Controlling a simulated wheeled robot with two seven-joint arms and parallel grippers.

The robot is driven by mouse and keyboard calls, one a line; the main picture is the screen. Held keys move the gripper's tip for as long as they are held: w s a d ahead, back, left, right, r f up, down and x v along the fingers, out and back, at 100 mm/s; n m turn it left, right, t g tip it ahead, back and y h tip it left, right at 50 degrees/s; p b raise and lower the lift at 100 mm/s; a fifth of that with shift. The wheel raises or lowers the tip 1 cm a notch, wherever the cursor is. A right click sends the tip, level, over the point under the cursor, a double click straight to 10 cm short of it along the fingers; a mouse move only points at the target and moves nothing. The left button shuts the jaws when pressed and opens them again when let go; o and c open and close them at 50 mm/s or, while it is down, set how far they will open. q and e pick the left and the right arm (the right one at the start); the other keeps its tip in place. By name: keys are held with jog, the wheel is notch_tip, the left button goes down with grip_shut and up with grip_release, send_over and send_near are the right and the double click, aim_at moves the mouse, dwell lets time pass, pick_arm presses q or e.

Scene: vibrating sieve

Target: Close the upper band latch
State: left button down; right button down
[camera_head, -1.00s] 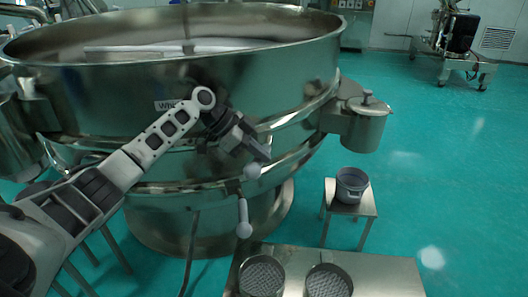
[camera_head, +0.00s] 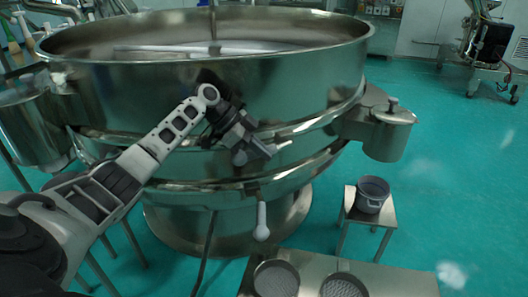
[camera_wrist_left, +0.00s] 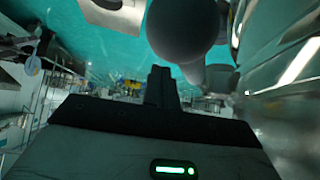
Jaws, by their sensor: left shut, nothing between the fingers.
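The large steel sieve (camera_head: 200,95) fills the left and middle of the head view. My left gripper (camera_head: 266,152) is shut and empty at its front, near the upper band. The pale handle of the upper band latch (camera_head: 284,145) sticks out to the right just beyond my fingertips, partly hidden by them. In the left wrist view its rounded grey end (camera_wrist_left: 182,28) looms just past my shut fingers (camera_wrist_left: 160,85); I cannot tell whether they touch. The lower latch handle (camera_head: 262,222) hangs down below. My right gripper is out of view.
A grey pot (camera_head: 373,190) stands on a small steel stool (camera_head: 352,215) to the right. A low steel table (camera_head: 395,277) with round sieves is at the bottom. A side outlet with a lidded canister (camera_head: 390,135) juts from the sieve's right. Green floor is free farther right.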

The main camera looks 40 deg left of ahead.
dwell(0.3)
pick_arm(q)
jog(key=s+d+r, duration=0.8)
jog(key=s+r, duration=0.3)
jog(key=r, duration=0.2)
jog(key=shift+s, duration=0.25)
